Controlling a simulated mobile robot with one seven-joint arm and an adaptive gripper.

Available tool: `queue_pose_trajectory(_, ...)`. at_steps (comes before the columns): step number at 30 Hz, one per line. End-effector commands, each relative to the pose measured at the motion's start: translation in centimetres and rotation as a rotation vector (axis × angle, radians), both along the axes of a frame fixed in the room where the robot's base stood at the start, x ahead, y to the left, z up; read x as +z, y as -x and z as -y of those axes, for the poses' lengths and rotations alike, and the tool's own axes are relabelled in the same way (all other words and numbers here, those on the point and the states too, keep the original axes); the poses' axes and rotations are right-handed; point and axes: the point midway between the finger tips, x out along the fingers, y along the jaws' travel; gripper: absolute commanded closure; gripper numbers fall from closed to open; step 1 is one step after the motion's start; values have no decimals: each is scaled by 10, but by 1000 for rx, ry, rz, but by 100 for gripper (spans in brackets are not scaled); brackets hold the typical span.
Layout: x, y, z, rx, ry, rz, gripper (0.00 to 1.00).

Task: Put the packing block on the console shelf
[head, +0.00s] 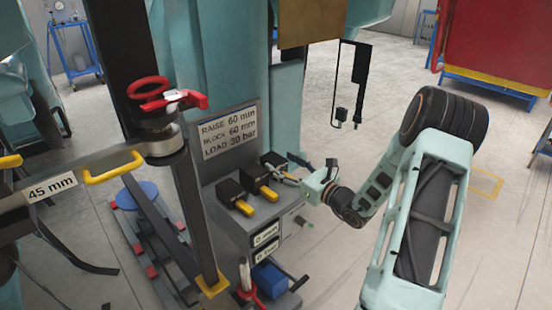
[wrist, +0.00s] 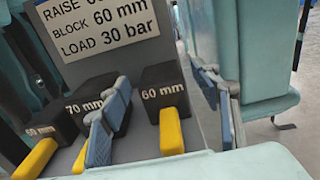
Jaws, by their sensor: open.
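Three black packing blocks with yellow handles stand in a row on the grey console shelf (head: 219,213). In the wrist view they read 60 mm (wrist: 163,88) at right, 70 mm (wrist: 88,97) in the middle, and what looks like 50 mm (wrist: 50,122) at left. My gripper (wrist: 165,85) is open, its blue fingers on either side of the 60 mm block, with nothing clamped. In the head view my gripper (head: 291,170) is at the right end of the row; it partly hides the 60 mm block (head: 273,160). Contact with the block cannot be told.
A sign (head: 229,129) behind the blocks reads raise 60 mm, block 60 mm, load 30 bar. A post with a red handwheel (head: 150,88) and a beam labelled 45 mm (head: 52,188) stand at left. A black pendant (head: 361,65) hangs behind my gripper.

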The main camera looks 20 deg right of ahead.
Motion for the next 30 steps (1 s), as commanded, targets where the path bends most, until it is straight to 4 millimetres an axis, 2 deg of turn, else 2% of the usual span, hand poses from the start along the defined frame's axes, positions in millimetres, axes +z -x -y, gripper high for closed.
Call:
queue_pose_trajectory(6,2,45,20,-4,-1,-1,43)
queue_pose_trajectory(12,2,71,29,-1,0,0,43)
queue_pose_trajectory(18,1,79,32,0,0,0,43)
queue_pose_trajectory(30,1,78,32,0,1,0,43)
